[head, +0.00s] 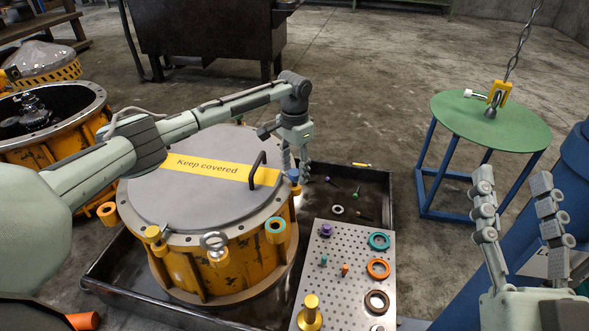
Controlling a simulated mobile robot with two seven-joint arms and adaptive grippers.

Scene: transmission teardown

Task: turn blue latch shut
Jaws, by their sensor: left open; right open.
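The yellow round housing (215,268) has a grey lid (190,197) with a yellow "Keep covered" strip and a black handle (257,170). A small blue latch (294,176) shows at the right side of the lid's rim, partly hidden by my fingers. My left gripper (296,170) is open and points down, its fingers around or just beside the blue latch; I cannot tell whether they touch it. My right gripper (512,182) is open and empty at the right, fingers upward.
A black tray (130,297) lies under the housing. A perforated grey plate (338,262) carries rings, small pegs and a gold post (310,312). A green round table (490,118) with a chain hook above it stands at right. An open yellow housing (60,140) stands at left.

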